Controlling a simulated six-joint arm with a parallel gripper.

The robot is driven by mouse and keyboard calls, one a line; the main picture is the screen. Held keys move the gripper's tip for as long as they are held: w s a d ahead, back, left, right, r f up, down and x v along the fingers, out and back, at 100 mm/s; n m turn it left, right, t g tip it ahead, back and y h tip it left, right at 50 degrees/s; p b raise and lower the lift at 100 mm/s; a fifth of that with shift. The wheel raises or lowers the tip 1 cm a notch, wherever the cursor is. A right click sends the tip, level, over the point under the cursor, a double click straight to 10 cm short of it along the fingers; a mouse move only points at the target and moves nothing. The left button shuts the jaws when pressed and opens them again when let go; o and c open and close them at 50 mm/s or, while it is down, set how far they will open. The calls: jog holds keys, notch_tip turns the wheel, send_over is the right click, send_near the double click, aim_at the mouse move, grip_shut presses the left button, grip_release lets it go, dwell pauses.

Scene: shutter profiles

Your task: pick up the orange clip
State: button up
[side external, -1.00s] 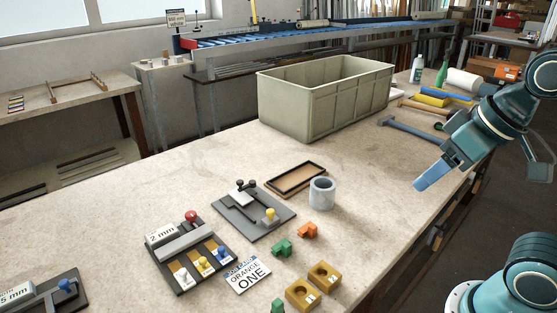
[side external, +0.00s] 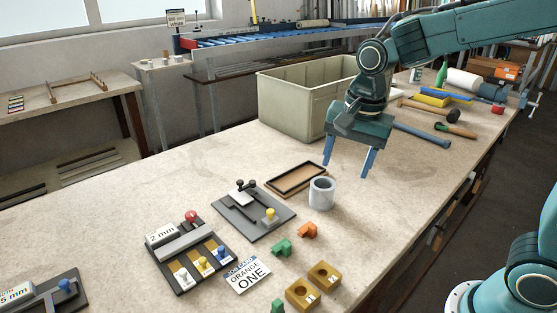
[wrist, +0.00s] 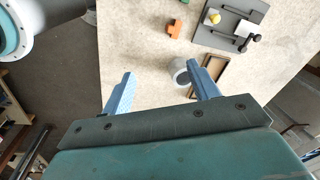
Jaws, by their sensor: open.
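The orange clip (side external: 307,230) lies on the bench between the grey cup and a green clip. It also shows in the wrist view (wrist: 174,29), near the top, beyond my fingertips. My gripper (side external: 347,169) is open and empty, pointing down above the bench, behind and to the right of the clip and well apart from it. In the wrist view my gripper (wrist: 166,83) has its two blue fingers spread wide, with nothing between them touching either finger.
The grey cup (side external: 321,193) and a shallow wooden tray (side external: 296,179) stand close to the clip. Green clips (side external: 282,247), yellow blocks (side external: 300,293), an "ORANGE ONE" card (side external: 247,274) and a grey fixture (side external: 253,214) surround it. A large bin (side external: 290,103) stands behind.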

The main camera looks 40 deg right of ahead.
jog(key=w+a+f+m+g, duration=0.1)
jog(key=w+a+f+m, duration=0.1)
jog(key=w+f+m, duration=0.3)
jog(key=shift+w+f+g, duration=0.3)
jog(key=shift+w+f, duration=0.35)
jog(key=shift+f, duration=0.15)
jog(key=shift+f, duration=0.1)
send_over(310, 224)
jog(key=s+a, duration=0.1)
jog(key=shift+s+a+f, duration=0.1)
jog(key=shift+a+f, duration=0.05)
jog(key=shift+f, duration=4)
jog(key=shift+f, duration=2.6)
jog(key=c, duration=1.1)
